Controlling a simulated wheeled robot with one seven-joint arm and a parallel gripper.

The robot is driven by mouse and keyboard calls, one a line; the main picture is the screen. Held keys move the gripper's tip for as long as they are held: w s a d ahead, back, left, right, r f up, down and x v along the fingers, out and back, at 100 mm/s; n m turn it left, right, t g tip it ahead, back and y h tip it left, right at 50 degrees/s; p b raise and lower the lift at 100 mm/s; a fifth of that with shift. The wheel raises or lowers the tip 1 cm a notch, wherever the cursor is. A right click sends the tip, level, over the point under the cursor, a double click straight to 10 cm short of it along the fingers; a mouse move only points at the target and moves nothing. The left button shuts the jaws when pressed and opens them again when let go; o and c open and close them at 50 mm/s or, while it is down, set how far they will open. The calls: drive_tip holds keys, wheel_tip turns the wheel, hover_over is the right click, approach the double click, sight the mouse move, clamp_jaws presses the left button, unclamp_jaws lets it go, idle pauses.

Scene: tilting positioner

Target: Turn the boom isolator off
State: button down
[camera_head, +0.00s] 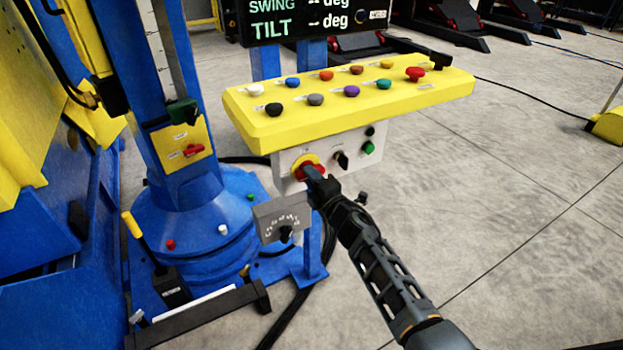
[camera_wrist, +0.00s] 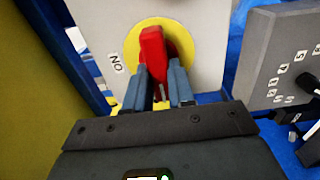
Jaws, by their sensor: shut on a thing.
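A red rotary handle (camera_head: 318,169) on a yellow disc (camera_head: 299,163) sits on the front of a pale grey box under the yellow console. In the wrist view the red handle (camera_wrist: 152,50) stands nearly upright in the picture, and an "ON" label (camera_wrist: 116,64) lies left of the yellow disc (camera_wrist: 131,47). My gripper (camera_wrist: 161,80) is shut on the red handle, one finger on each side. In the head view my gripper (camera_head: 314,180) reaches the box from below right and partly covers the handle. No legible name marks this handle as the boom isolator.
The yellow console (camera_head: 350,97) with coloured buttons overhangs the box. A grey dial box (camera_head: 283,218) is close at lower left.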

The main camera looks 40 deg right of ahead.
drive_tip(key=shift+w+r, duration=0.15)
drive_tip(key=c, duration=1)
unclamp_jaws()
drive_tip(key=shift+o, duration=0.2)
drive_tip(key=p+v, duration=0.1)
drive_tip(key=v, duration=0.7)
